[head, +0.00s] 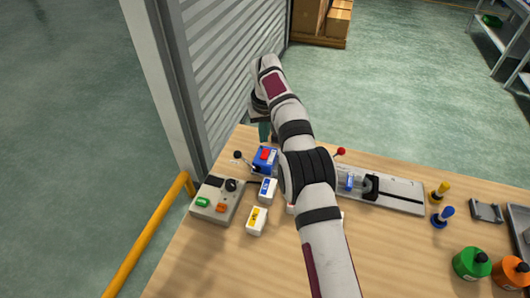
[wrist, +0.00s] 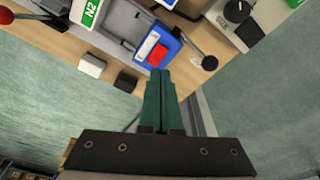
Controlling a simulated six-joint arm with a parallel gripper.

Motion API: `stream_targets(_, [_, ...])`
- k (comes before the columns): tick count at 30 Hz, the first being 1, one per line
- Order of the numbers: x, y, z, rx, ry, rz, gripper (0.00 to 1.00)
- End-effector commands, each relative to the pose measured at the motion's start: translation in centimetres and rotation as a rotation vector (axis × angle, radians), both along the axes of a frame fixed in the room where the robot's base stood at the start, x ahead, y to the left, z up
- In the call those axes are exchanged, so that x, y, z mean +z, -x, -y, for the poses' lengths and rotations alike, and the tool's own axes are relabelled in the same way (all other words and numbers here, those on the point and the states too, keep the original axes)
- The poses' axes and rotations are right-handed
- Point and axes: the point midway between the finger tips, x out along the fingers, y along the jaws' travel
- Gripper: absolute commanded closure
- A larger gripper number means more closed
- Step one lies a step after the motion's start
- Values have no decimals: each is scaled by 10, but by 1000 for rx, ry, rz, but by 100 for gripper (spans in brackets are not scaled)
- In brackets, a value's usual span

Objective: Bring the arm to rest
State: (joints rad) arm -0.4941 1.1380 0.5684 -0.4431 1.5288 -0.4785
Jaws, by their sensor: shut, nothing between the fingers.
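My gripper (head: 264,132) is at the far edge of the wooden table, just beyond a blue unit with a red top (head: 265,161). In the wrist view its green fingers (wrist: 160,75) are shut together with nothing between them. The fingertips appear close to the blue unit (wrist: 172,44); I cannot tell the exact gap. My arm reaches across the middle of the table and hides part of what lies beneath it.
A grey control box (head: 216,200) stands at the table's left. Two white blocks, one blue-labelled (head: 267,189) and one yellow-labelled (head: 257,221), lie beside it. A rail fixture (head: 405,196) and green (head: 472,263) and orange (head: 512,271) bottles are to the right. A shutter (head: 235,70) rises behind.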

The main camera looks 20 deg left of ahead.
Motion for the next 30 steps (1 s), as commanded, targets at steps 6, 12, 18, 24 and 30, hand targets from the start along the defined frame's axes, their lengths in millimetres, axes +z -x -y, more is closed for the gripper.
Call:
stream_targets(6, [10, 0, 0, -1, -1, 0, 100])
stream_targets(12, [9, 0, 0, -1, -1, -1, 100])
stream_targets(18, [20, 1, 8, -21, -4, -3, 100])
stream_targets(24, [111, 57, 106, -285, -39, -71, 100])
stream_targets(30, [151, 222, 213, -654, -88, -164, 100])
